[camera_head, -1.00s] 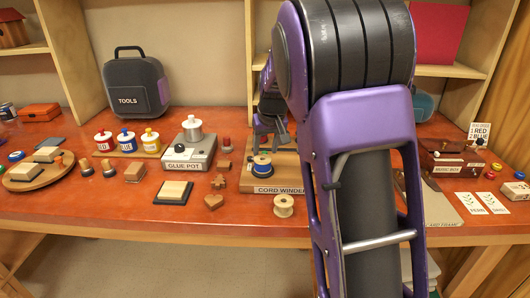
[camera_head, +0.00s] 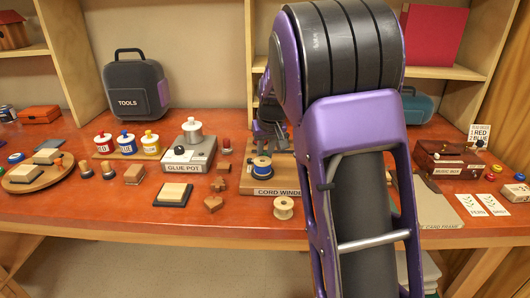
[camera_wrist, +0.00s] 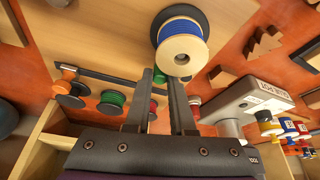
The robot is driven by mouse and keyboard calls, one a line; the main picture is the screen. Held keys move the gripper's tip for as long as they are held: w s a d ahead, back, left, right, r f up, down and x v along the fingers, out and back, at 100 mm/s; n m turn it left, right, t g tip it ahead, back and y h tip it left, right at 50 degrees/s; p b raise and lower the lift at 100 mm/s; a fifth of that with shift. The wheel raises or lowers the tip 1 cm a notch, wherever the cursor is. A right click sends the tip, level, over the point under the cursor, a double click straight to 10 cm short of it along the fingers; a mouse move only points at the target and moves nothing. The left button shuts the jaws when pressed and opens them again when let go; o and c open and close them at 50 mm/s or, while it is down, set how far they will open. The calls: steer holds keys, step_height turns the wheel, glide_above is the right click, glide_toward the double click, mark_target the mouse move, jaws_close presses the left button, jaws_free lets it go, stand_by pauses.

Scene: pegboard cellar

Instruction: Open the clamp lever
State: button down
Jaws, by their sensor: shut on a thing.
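The cord winder (camera_head: 246,187) is a wooden base near the middle of the bench, with a blue cord spool (camera_head: 261,168) on it. The spool also shows in the wrist view (camera_wrist: 181,43). My gripper (camera_head: 273,143) is low over the back of the winder, just behind the spool, partly hidden by my arm in the head view. In the wrist view its two dark fingers (camera_wrist: 160,76) are drawn close together beside the spool.
The glue pot stand (camera_head: 186,158) is left of the winder. A bare wooden spool (camera_head: 284,208) stands in front, near the bench edge. Small wooden shapes (camera_head: 213,203) lie to the front left. A music box (camera_head: 450,158) is at the right. Other cord spools (camera_wrist: 110,103) show in the wrist view.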

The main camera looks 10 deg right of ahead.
steer(key=shift+w+d+n+y+b, duration=0.25)
steer(key=shift+w+n+y+b, duration=0.1)
steer(key=shift+n, duration=0.45)
steer(key=shift+w+d+n+y, duration=0.15)
steer(key=shift+w+n+y, duration=0.25)
steer(key=shift+n, duration=0.7)
steer(key=shift+w+n+g+y, duration=0.25)
steer(key=shift+w+n, duration=0.05)
steer(key=shift+n, duration=0.45)
steer(key=shift+w+n+g+y, duration=0.2)
steer(key=shift+w+n+g, duration=0.1)
steer(key=shift+n, duration=0.45)
steer(key=shift+p, duration=0.3)
steer(key=shift+w, duration=0.1)
steer(key=c, duration=0.8)
jaws_free()
steer(key=shift+o, duration=0.2)
